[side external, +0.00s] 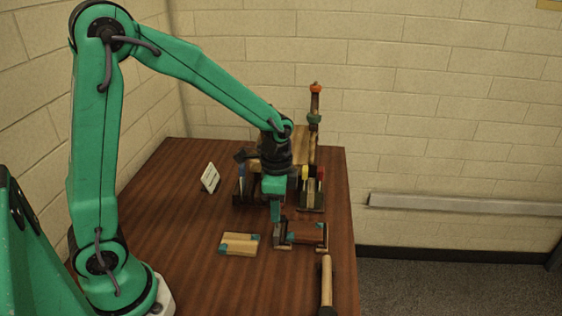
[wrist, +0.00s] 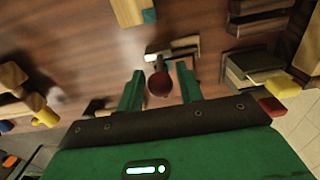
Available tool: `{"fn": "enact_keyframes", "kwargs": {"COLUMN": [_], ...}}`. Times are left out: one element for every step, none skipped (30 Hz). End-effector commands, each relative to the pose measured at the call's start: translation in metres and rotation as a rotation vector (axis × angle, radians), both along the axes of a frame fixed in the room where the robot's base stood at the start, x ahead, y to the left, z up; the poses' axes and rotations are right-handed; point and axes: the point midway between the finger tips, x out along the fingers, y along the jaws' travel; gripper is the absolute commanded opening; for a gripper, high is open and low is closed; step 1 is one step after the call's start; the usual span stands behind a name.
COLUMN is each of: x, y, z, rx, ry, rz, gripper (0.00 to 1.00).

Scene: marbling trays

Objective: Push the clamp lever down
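My gripper (side external: 276,216) points down over the wooden table, close above a small dark bracket-like piece (side external: 281,240). In the wrist view my gripper (wrist: 159,82) has its two green fingers apart. A dark red ball knob (wrist: 159,84) shows between them, with a slim gap on each side. A pale metal piece (wrist: 172,57) lies just beyond the knob. The knob looks like the end of the clamp lever, but the lever's shaft is not clear. In the side view the gripper hides the knob, so its height and any contact cannot be told.
A tall post with an orange top (side external: 315,88) stands behind. A rack with yellow and red handles (side external: 312,190) is close behind. A white card (side external: 210,177) stands left. The table's front left is clear.

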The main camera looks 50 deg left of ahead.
Motion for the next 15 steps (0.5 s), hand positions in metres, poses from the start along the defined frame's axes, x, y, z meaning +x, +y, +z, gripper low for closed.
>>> {"fn": "enact_keyframes", "kwargs": {"x": [0.0,0.0,0.0,0.0,0.0,0.0,0.0001,0.0,0.0001,0.0001,0.0001,0.0004,0.0006,0.0011,0.0021], "y": [0.0,0.0,0.0,0.0,0.0,0.0,-0.0001,0.0,0.0,0.0,0.0,-0.0002,-0.0005,-0.001,-0.0018], "z": [0.0,0.0,0.0001,0.0001,0.0001,0.0002,0.0002,0.0002,0.0002,0.0003,0.0003,0.0003,0.0003,0.0003,0.0002], "rx": [0.0,0.0,0.0,0.0,0.0,0.0,0.0,0.0,0.0,0.0,0.0,0.0,0.0,0.0,0.0], "ry": [0.0,0.0,0.0,0.0,0.0,0.0,0.0,0.0,0.0,0.0,0.0,0.0,0.0,-0.001,-0.001], "rz": [0.0,0.0,0.0,0.0,0.0,0.0,0.0,0.0,0.0,0.0,0.0,0.0,0.0,0.0,-0.001], "gripper": [0.36,0.36,0.36,0.32,0.27,0.19,0.13,0.07,0.05,0.05,0.05,0.05,0.05,0.05,0.05]}}
